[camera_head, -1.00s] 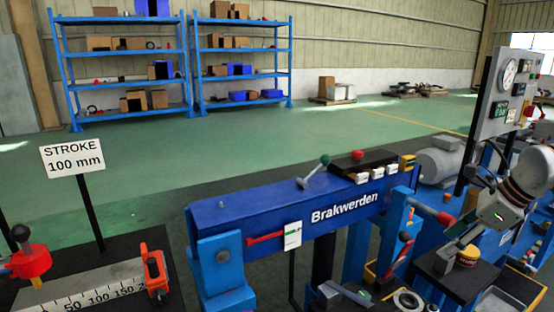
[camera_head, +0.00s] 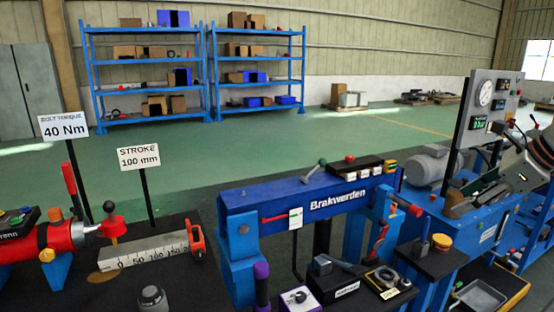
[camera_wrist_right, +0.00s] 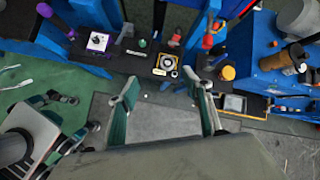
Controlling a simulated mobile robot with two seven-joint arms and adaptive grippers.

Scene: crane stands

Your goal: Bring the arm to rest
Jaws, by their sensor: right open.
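My right arm comes in from the right edge in the head view. Its gripper (camera_head: 466,200) is over the blue stand at the right, beside the grey panel. In the right wrist view the two green-grey fingers (camera_wrist_right: 160,78) are spread apart with nothing between them. My left gripper (camera_wrist_right: 75,115) appears at the lower left of the right wrist view, low over the floor, its jaw opening unclear. It does not show in the head view.
The blue Brakwerden beam (camera_head: 290,205) stands in the middle. A grey gauge panel (camera_head: 480,115) and a yellow-topped round item (camera_head: 441,242) are near the right arm. A stroke ruler (camera_head: 145,252) lies on the left bench. Green floor (camera_head: 230,160) is open behind.

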